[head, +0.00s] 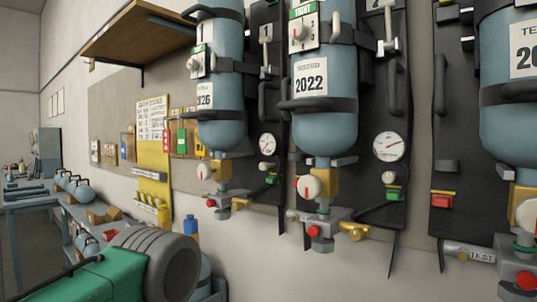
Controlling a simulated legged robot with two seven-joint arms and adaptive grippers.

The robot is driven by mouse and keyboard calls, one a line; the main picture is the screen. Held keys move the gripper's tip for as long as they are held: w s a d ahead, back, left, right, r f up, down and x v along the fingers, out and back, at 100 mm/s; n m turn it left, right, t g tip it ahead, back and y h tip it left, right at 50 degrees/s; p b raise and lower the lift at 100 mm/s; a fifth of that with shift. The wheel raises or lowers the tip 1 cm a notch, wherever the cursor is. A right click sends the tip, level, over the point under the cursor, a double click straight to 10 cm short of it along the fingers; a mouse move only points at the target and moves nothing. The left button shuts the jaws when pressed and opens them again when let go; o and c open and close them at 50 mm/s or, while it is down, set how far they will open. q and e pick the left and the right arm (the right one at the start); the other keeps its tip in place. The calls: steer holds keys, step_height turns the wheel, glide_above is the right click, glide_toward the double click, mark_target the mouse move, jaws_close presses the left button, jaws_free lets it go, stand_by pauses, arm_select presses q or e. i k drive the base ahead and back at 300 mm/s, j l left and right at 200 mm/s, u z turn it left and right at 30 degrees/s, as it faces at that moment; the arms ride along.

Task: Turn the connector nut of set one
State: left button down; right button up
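Three blue-grey breathing-set cylinders hang upright on dark backplates: a left one (221,135), a middle one (325,130) labelled 2022, and a right one (508,128) cut off by the picture edge. Below the middle cylinder are a brass valve body (325,180), a white round knob (308,187), a grey block (325,214), a red knob (314,231) and a brass fitting (352,231) pointing right. The left set has similar, smaller-looking fittings (222,198). I cannot tell which part is the connector nut. Neither gripper is in view.
A green body with a dark ribbed end fills the lower left; I cannot tell whether it is mine. Gauges (388,146) and hoses sit beside the cylinders. A bench (30,197), a yellow board (153,155) and a wooden shelf (135,35) lie left. The wall below the middle set is bare.

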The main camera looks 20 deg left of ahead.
mark_target(220, 214)
steer(key=z, duration=0.4)
steer(key=j+z, duration=0.75)
steer(key=j, duration=0.2)
steer(key=k+j+z, duration=0.15)
steer(key=j+z, duration=0.25)
